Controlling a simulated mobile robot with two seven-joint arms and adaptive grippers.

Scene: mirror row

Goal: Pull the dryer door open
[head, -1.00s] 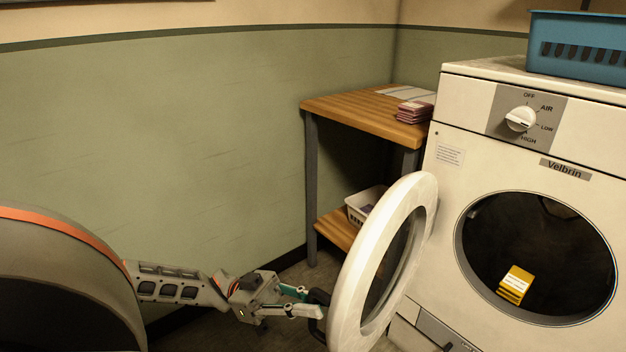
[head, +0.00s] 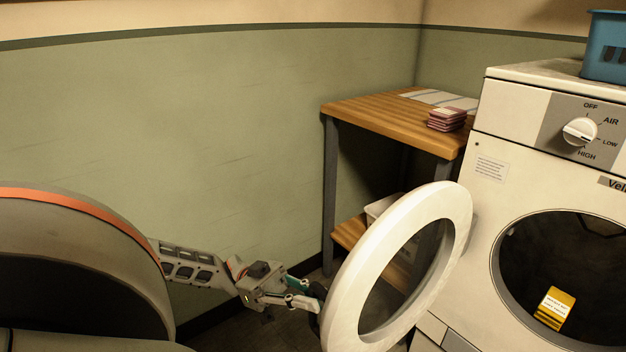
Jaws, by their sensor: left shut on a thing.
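The white round dryer door (head: 343,302) stands wide open, swung out to the left of the dryer (head: 485,215). The dryer's round dark opening (head: 590,250) shows, with a yellow box (head: 554,308) inside it. My left gripper (head: 312,300) is at the door's left edge, shut on the dark door handle (head: 316,325), which is mostly hidden by the gripper and the door's rim. My right gripper does not show.
A wooden table (head: 385,115) with a stack of dark red items (head: 446,119) stands behind the door. A white basket (head: 383,206) sits on its lower shelf. A blue basket (head: 607,68) stands on the dryer. The green wall (head: 200,130) is behind my left arm.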

